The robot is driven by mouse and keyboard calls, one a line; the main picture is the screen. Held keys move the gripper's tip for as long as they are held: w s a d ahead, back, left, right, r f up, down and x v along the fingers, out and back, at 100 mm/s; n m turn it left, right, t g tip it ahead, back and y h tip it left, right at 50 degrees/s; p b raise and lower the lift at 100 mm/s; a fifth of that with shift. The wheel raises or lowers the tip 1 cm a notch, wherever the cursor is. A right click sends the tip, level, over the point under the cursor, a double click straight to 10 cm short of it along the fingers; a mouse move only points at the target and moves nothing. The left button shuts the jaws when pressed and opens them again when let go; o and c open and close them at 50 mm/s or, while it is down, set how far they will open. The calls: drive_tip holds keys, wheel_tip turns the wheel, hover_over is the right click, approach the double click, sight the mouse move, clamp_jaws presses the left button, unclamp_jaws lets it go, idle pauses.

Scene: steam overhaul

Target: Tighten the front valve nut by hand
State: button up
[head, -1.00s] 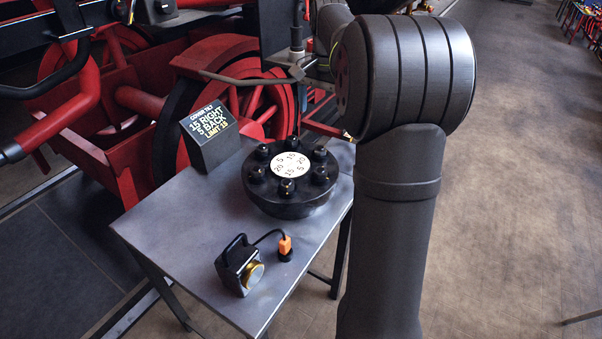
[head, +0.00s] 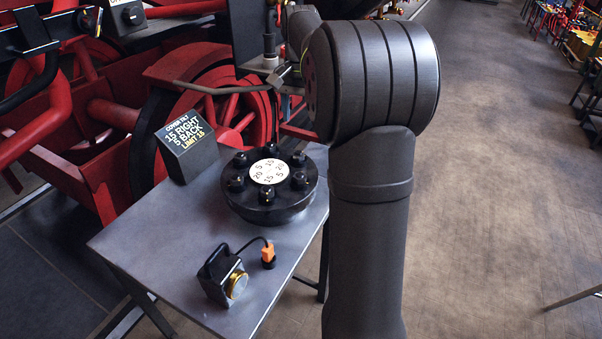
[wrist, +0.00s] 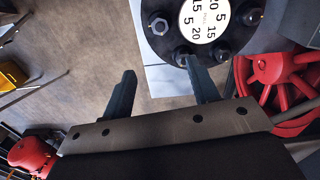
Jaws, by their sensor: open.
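The round black valve cover (head: 268,209) sits on the metal table with a white numbered dial (head: 269,171) on top. Several dark nuts ring the dial; the front nut (head: 267,194) is nearest the viewer. In the wrist view the cover (wrist: 176,42) is at the top right, partly cut off, with several nuts around its rim. My gripper (wrist: 162,70) is open and empty there. Its right finger overlaps the cover's lower edge near one nut (wrist: 181,55); its left finger is over the floor. Contact cannot be judged. The fingers are not clearly visible in the head view.
A sign block (head: 187,146) reading "15 RIGHT 5 BACK LIMIT 15" stands behind the cover on the table (head: 150,235). A black device with a gold dial (head: 238,286) and an orange-tagged cable (head: 268,254) lie in front. Red locomotive wheels (head: 222,110) are close behind.

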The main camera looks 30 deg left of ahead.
sight(302, 174)
drive_tip(key=f+n, duration=0.6)
drive_tip(key=n, duration=0.2)
drive_tip(key=f+n, duration=0.6)
drive_tip(key=n, duration=0.2)
drive_tip(key=f+n, duration=0.6)
drive_tip(key=n, duration=0.2)
drive_tip(key=shift+w+d+f, duration=0.1)
drive_tip(key=shift+d+f, duration=0.1)
drive_tip(key=shift+f, duration=0.15)
drive_tip(key=c, duration=1)
